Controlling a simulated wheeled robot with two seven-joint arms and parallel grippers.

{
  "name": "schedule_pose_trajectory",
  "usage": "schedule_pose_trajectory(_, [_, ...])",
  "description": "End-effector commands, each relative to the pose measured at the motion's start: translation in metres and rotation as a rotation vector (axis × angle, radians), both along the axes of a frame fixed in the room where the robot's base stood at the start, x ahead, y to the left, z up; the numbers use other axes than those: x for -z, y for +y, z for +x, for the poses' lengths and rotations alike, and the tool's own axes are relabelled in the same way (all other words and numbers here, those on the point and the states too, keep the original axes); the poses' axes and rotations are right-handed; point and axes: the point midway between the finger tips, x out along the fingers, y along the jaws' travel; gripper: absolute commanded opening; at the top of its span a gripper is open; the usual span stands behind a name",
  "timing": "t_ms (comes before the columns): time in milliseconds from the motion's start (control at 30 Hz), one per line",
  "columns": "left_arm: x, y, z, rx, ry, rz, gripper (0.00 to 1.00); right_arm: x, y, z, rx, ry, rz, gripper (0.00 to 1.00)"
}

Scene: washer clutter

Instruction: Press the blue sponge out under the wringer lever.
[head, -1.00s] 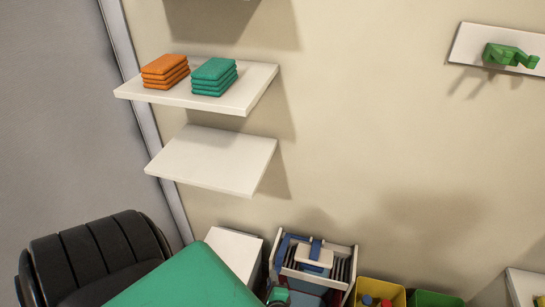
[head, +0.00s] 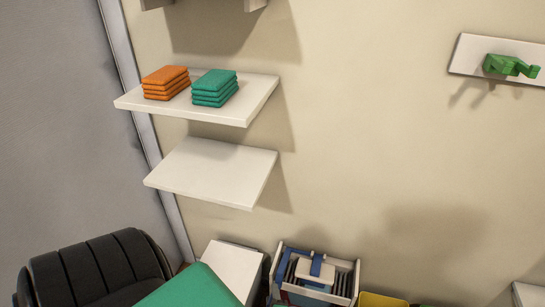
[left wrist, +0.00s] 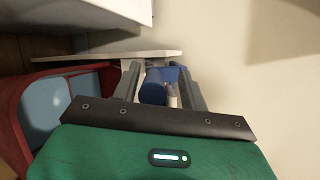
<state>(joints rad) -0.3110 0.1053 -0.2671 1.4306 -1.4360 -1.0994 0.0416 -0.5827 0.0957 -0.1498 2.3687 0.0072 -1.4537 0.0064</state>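At the bottom of the head view stands a white slatted frame with blue parts (head: 318,268), possibly the wringer. I cannot make out a blue sponge for certain. My green left arm (head: 195,290) enters at the bottom, left of this frame; its fingertips do not show there. In the left wrist view my left gripper (left wrist: 158,72) has its grey fingers apart. A blue rounded part (left wrist: 153,86) shows between or beyond them; I cannot tell if they touch it. My right gripper is not in view.
The shelf below (head: 212,172) is empty. A yellow bin (head: 382,300) stands right of the frame. A red-and-blue object (left wrist: 45,100) is left of the gripper.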

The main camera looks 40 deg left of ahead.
Motion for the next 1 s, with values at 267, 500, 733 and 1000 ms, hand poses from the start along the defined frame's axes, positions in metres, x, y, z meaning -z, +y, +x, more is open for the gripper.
schedule_pose_trajectory(267, [0.000, -0.001, -0.001, 0.000, 0.001, -0.001, 0.43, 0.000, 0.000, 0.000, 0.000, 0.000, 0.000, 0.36])
schedule_pose_trajectory(500, [-0.009, -0.025, -0.020, -0.001, 0.002, -0.004, 0.43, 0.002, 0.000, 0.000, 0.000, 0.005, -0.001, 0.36])
schedule_pose_trajectory(733, [-0.026, -0.066, -0.052, 0.001, 0.003, -0.004, 0.43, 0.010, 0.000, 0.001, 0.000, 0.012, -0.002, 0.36])
schedule_pose_trajectory(1000, [-0.038, -0.098, -0.077, 0.000, 0.001, 0.000, 0.43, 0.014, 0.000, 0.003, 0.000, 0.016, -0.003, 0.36])
